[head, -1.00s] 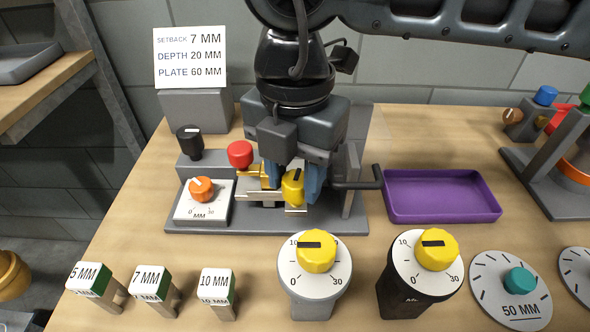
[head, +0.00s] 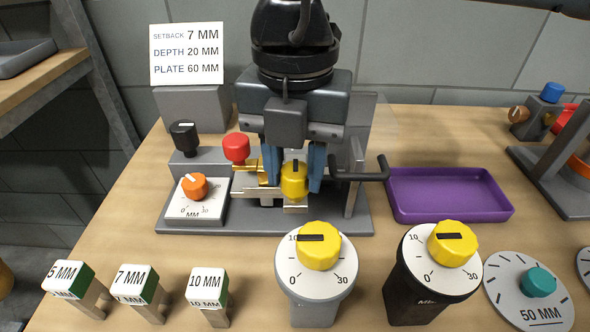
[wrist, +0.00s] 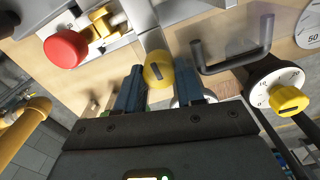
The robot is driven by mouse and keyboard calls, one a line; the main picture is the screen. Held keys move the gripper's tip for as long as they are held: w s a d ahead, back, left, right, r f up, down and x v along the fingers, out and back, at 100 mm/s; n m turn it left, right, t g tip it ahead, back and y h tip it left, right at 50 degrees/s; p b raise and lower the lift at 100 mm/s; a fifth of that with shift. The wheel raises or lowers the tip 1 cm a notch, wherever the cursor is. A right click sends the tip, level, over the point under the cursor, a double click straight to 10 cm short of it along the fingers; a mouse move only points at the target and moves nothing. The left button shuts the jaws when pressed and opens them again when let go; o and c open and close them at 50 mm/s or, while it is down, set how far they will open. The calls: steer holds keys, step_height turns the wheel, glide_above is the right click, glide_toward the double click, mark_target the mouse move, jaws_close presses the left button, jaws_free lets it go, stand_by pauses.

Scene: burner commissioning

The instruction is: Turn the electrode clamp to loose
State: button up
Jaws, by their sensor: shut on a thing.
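A yellow knob with a dark pointer mark (head: 294,180), which appears to be the electrode clamp, sits on the front of the grey fixture (head: 240,222). Its mark stands nearly upright in the head view. My gripper (head: 296,183) comes down from above with its blue fingers on either side of the knob, shut on it. The wrist view also shows the knob (wrist: 158,72) between the fingers (wrist: 160,82). A brass piece (head: 246,165) with a red knob (head: 235,148) is just left of it. Any loose or tight lettering is not visible.
An orange dial (head: 193,187) and a black knob (head: 184,136) are at the fixture's left. A dark handle (head: 362,174) sticks out right, near a purple tray (head: 450,215). Gauge blocks (head: 207,284) and yellow-knobbed dials (head: 318,247) line the front.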

mark_target(295, 171)
steer(key=o, duration=0.8)
steer(key=shift+c, duration=0.2)
steer(key=shift+r, duration=0.15)
step_height(295, 171, up, 8)
steer(key=shift+f, duration=0.2)
